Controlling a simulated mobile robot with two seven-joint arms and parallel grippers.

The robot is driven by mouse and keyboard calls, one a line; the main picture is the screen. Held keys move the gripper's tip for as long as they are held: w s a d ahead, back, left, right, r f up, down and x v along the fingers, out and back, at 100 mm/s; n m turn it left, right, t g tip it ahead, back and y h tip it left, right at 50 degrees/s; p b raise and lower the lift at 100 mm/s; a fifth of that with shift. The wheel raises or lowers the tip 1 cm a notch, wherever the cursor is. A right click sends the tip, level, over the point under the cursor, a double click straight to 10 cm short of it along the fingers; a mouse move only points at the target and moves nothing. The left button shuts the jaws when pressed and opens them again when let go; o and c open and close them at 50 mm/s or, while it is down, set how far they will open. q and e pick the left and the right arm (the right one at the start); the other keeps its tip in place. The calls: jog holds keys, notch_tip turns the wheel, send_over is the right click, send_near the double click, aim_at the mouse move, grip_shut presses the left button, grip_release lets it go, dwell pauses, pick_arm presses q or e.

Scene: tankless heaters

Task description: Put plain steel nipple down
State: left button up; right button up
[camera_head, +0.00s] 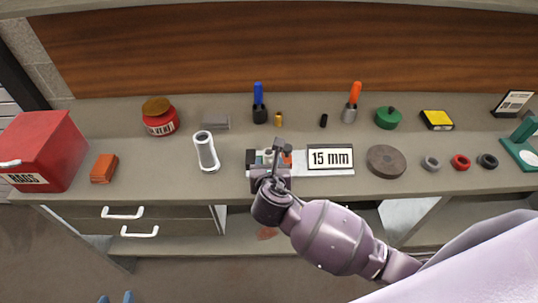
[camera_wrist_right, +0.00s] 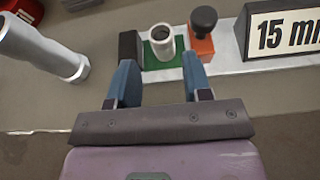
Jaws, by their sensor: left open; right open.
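A short, pale hollow cylinder, which looks like the plain steel nipple (camera_wrist_right: 161,38), stands upright on a green square (camera_wrist_right: 158,60) of the light holder strip in the right wrist view. My right gripper (camera_wrist_right: 160,72) is open, its two blue fingers apart on either side of the green square, just in front of the nipple. Whether a finger touches it I cannot tell. In the head view the right gripper largely covers this spot at the strip's left end. My left gripper (camera_head: 116,298) shows only its blue fingertips at the bottom edge, apart and empty, away from the bench.
On the strip, an orange block with a black knob (camera_wrist_right: 203,35) and a "15 mm" sign (camera_head: 330,157) stand right of the nipple. A brown disc (camera_head: 386,161) lies right. Tools stand behind. Bench between pipe and strip is clear.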

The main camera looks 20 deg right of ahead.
jog(key=shift+v, duration=2)
jog(key=shift+s+d+f+m, duration=0.15)
jog(key=shift+s+f+m, duration=0.05)
jog(key=shift+f+m, duration=0.3)
jog(key=s+d+f+m+y, duration=0.1)
jog(key=s+d+f+m, duration=0.2)
jog(key=m, duration=0.7)
jog(key=s+d+f+m+y, duration=0.1)
jog(key=s+d+f+m, duration=0.3)
jog(key=m, duration=0.6)
jog(key=s+d+f+m+g+y, duration=0.1)
jog(key=s+d+f+m, duration=0.3)
jog(key=m, duration=0.7)
jog(key=s+d, duration=0.2)
jog(key=s, duration=0.2)
jog(key=shift+s+d+y, duration=0.25)
jog(key=shift+y, duration=0.05)
jog(key=shift+f, duration=0.15)
